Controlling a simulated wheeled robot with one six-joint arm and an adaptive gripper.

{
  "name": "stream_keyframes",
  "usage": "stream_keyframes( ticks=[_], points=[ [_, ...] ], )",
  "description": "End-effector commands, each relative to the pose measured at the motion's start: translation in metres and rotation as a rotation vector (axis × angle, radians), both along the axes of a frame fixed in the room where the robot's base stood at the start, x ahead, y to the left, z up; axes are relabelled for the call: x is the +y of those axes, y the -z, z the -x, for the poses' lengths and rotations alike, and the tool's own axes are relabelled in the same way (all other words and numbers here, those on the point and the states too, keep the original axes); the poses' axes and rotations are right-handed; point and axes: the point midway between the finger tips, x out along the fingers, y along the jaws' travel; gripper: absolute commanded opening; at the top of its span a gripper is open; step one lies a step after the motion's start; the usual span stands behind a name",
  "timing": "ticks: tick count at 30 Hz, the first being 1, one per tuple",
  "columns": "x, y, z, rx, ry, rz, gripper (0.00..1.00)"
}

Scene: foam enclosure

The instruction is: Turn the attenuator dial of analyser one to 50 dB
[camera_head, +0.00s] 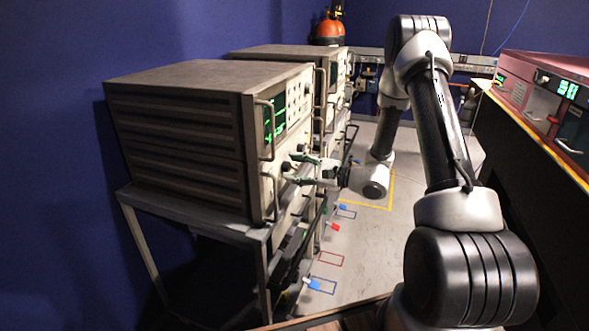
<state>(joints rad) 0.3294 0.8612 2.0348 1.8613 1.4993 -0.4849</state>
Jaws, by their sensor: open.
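The nearest analyser (180,140) is a large brown-grey box on a metal stand at the left. Its front panel faces right, with a green-lit screen (275,120), knobs and two handles. I cannot read which unit is analyser one. My gripper (296,167) is open and reaches left to the lower part of this front panel, close to small dark knobs (286,166). I cannot tell whether the fingers touch or straddle a knob. The attenuator dial and its markings are too small to make out here.
Another similar analyser (285,50) stands behind the first. Coloured tags and marked rectangles lie on the pale floor (345,235). A dark bench (535,140) at the right bears red and grey instruments with green digits. My arm spans the aisle between them.

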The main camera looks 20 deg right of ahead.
Motion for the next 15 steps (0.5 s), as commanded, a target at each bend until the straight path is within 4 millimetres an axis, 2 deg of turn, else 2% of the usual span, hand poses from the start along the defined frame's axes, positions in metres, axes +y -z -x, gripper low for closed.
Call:
stream_keyframes(
  ticks=[8, 15],
  points=[
    [0.0019, 0.0000, -0.0016, 0.001, 0.001, 0.000, 0.51],
    [0.0018, 0.0001, -0.0014, 0.001, 0.000, -0.001, 0.09]
  ],
)
